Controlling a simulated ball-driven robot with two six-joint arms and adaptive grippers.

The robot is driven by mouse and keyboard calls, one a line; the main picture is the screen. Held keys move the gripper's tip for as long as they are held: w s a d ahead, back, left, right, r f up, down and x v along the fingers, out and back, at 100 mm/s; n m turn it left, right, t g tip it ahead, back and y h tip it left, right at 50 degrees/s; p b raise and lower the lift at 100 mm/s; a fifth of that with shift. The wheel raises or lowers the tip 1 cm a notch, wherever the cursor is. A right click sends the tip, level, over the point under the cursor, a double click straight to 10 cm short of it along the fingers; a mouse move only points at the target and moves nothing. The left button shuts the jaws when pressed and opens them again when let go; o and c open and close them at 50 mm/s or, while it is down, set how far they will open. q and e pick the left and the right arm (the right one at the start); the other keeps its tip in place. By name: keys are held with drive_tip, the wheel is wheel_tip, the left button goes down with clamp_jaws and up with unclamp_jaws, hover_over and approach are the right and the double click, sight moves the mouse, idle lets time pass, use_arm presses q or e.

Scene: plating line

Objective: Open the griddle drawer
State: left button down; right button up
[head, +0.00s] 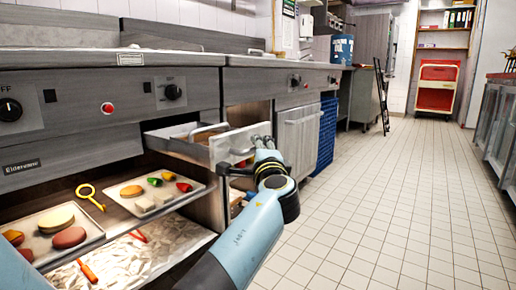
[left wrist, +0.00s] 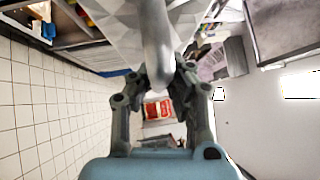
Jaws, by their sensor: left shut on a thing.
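The griddle drawer (head: 178,145) stands pulled out from below the control panel, with its inside showing from above. Its pale front panel (head: 232,146) faces the aisle. My left gripper (head: 262,141) is at the front panel, shut on the drawer's handle. In the left wrist view, the grey handle bar (left wrist: 155,40) runs between the fingers of my left gripper (left wrist: 163,75). In the head view, the gripper hides most of the handle. My right gripper is in neither view.
Below the drawer, a tray (head: 97,233) holds buns and patties; another (head: 140,212) holds vegetables. A yellow ring-handled tool (head: 90,196) lies between them. Blue stacked crates (head: 327,135) stand farther along. The tiled floor (head: 400,200) to the right is clear. A red cart (head: 437,88) stands far back.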

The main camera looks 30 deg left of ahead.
use_arm(q)
drive_tip(key=shift+s+f, duration=0.1)
drive_tip(key=shift+f, duration=0.25)
drive_tip(key=c, duration=1.3)
unclamp_jaws()
drive_tip(key=shift+a+r, duration=0.1)
drive_tip(key=shift+r, duration=0.1)
